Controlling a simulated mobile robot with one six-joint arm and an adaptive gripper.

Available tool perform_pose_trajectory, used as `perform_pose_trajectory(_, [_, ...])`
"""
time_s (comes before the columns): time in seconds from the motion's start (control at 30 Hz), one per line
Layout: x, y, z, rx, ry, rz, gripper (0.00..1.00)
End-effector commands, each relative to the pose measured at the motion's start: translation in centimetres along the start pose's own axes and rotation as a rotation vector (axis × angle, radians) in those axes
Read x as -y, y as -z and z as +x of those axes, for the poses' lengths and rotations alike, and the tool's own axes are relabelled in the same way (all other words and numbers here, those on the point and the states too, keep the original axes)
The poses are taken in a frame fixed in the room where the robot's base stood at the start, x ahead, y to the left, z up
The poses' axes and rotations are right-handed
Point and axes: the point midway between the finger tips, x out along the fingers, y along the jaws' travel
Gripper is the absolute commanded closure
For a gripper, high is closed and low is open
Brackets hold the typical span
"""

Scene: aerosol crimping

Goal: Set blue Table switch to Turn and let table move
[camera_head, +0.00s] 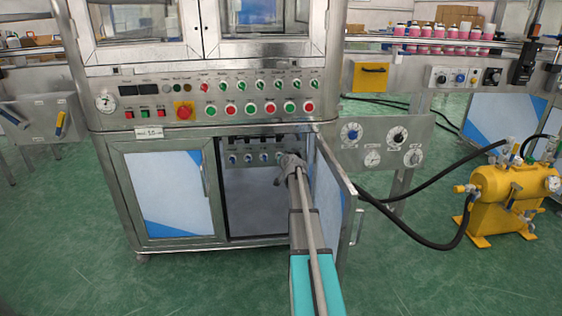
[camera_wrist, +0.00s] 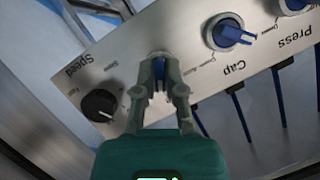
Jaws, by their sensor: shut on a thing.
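My gripper (camera_wrist: 160,88) is shut on a small blue switch (camera_wrist: 158,66) on a grey metal panel in the wrist view. The fingers stand on either side of the knob and hide most of it and its name. It sits between the black Speed knob (camera_wrist: 99,105) and the blue Cap switch (camera_wrist: 228,34). In the head view my gripper (camera_head: 289,162) reaches into the open cabinet, at the right end of a row of small knobs, and covers the held switch. The table itself cannot be made out.
The open cabinet door (camera_head: 335,198) stands just right of my arm. More blue knobs (camera_head: 248,158) lie left of my gripper. A blue Press switch (camera_wrist: 293,4) and dark blue hanging strips (camera_wrist: 280,98) show in the wrist view. A closed door (camera_head: 168,190) is at left.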

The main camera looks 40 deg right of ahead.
Motion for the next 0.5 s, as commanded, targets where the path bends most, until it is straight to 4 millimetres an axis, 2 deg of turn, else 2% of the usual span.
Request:
perform_pose_trajectory(0.03, [-0.48, -0.07, -0.15, -0.001, 0.010, 0.034, 1.00])
perform_pose_trajectory(0.5, [-0.50, 0.03, -0.24, -0.002, 0.106, 0.269, 1.00])
